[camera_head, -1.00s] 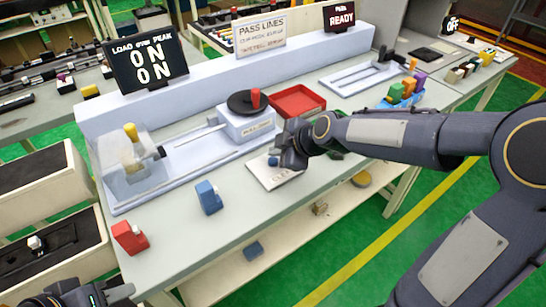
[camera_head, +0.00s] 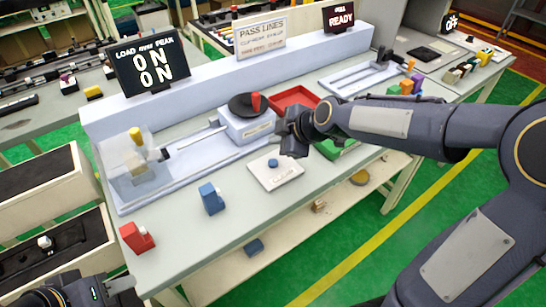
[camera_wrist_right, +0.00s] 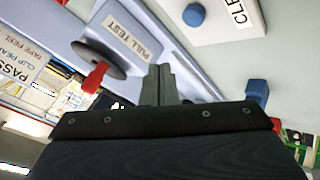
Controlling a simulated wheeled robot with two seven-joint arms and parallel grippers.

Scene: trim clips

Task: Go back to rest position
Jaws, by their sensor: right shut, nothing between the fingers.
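My right gripper (camera_head: 291,140) is above the bench, beside the pull-test block (camera_head: 247,126) with its black disc and red knob. It is shut and empty; its closed fingers (camera_wrist_right: 160,84) show in the right wrist view. A white plate with a blue button (camera_head: 273,162) lies in front of it, clear of the gripper; the button also shows in the right wrist view (camera_wrist_right: 194,15).
A red tray (camera_head: 292,99) and a green tray (camera_head: 338,148) lie near the right arm. A blue block (camera_head: 211,198) and a red block (camera_head: 137,238) stand along the bench's front edge. A clear guard (camera_head: 135,170) stands at left.

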